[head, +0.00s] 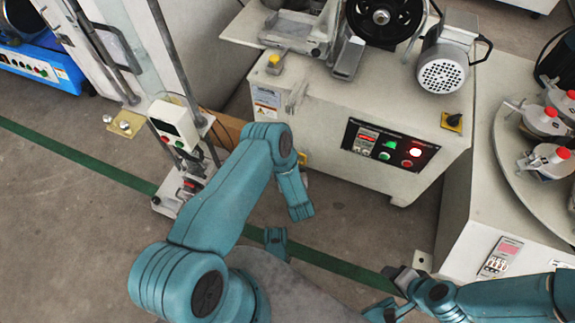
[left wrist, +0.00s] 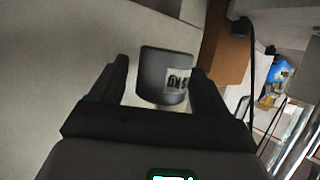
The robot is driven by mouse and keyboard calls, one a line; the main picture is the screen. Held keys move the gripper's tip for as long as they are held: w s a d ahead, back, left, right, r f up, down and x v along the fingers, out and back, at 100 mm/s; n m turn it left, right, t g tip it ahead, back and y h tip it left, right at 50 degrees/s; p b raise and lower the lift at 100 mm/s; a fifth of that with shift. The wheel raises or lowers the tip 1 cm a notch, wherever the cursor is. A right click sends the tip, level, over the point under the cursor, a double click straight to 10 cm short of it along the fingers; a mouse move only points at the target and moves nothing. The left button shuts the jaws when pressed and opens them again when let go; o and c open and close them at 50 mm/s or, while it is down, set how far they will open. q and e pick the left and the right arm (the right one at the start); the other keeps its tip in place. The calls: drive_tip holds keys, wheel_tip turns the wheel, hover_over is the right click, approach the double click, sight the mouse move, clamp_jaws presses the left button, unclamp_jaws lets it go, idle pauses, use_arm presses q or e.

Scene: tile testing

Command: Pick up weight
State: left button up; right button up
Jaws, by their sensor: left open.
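The weight (left wrist: 156,62) is a dark grey, rounded block with a white label bearing dark letters. It shows in the left wrist view between the two black fingers of my left gripper (left wrist: 160,76). The fingers are spread, one on each side of it, and I cannot tell whether either touches it. In the head view my left arm hides the weight and its own fingers. My right gripper (head: 399,277) is low on the right in the head view, with dark tips showing; its opening is unclear. No weight shows near it.
A cream machine (head: 330,105) with a motor and control panel stands ahead. A tall test stand (head: 175,122) is on the left, with a brown board (head: 228,128) beside it. A round-topped machine (head: 505,150) is on the right. Grey floor (head: 60,215) is free at left.

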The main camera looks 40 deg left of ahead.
use_arm(q)
drive_tip(key=shift+f, duration=0.15)
drive_tip(key=shift+c, duration=0.6)
clamp_jaws()
drive_tip(key=shift+r, duration=0.2)
